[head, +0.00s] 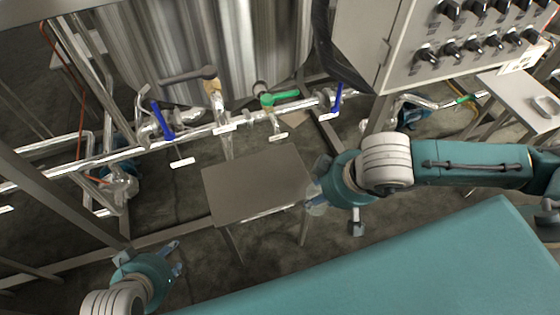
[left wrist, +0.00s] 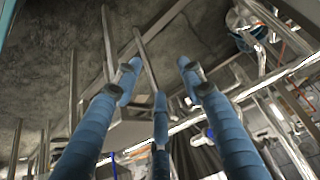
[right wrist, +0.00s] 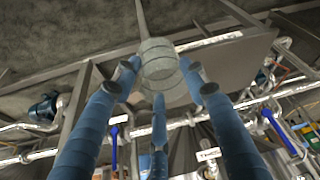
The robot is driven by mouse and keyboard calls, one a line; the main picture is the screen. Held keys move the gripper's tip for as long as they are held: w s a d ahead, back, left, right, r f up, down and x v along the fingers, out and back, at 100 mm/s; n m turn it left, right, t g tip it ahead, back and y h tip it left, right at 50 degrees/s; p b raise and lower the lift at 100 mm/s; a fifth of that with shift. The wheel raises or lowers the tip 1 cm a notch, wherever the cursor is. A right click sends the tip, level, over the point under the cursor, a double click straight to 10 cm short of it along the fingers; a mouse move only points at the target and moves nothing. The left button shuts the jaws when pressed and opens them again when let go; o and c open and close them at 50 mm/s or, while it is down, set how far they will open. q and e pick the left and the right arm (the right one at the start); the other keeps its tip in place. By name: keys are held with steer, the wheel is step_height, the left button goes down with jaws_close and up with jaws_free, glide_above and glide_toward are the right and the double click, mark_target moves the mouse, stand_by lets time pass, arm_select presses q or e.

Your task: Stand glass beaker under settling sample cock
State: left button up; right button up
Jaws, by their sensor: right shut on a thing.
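My right gripper (head: 316,196) is shut on the clear glass beaker (head: 318,208), at the right edge of the grey stand (head: 240,185). In the right wrist view the beaker (right wrist: 160,62) sits between the blue fingers (right wrist: 160,80). I cannot tell whether it touches the stand. Cocks on the pipe behind the stand include a grey-handled one (head: 190,76), a green-handled one (head: 280,97) and two blue-handled ones (head: 162,120) (head: 337,100). Their tags are unreadable, so I cannot tell which is the settling sample cock. My left gripper (head: 175,258) is open and empty at lower left.
A large steel tank (head: 200,40) stands behind the pipe. A control box (head: 450,45) with black knobs is at upper right, above a small side table (head: 515,100). The stand's top is bare.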

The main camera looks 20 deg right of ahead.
steer(key=w+b, duration=0.2)
steer(key=w+a+b, duration=0.1)
steer(key=w+b, duration=0.1)
steer(key=shift+a, duration=0.2)
steer(key=shift+c, duration=0.2)
steer(key=w+a+f, duration=0.1)
steer(key=w, duration=0.2)
steer(key=w+a+f, duration=0.1)
steer(key=w, duration=0.3)
steer(key=w+a+f+b, duration=0.1)
steer(key=w, duration=0.3)
steer(key=shift+w+a, duration=0.1)
steer(key=shift+a, duration=0.3)
arm_select(q)
steer(key=w+d+r+t+h, duration=0.1)
steer(key=w+d+r+t, duration=0.2)
steer(key=w+r+t, duration=0.3)
steer(key=w+d+r+t+h, duration=0.2)
steer(key=w+r+t, duration=0.3)
steer(key=r, duration=1.1)
steer(key=shift+w+d+r+m+t+h, duration=0.2)
steer(key=shift+w+d+m+t+h, duration=0.1)
steer(key=shift+w+d+t, duration=0.25)
arm_select(e)
steer(key=shift+f, duration=0.2)
arm_select(q)
steer(key=shift+r, duration=0.25)
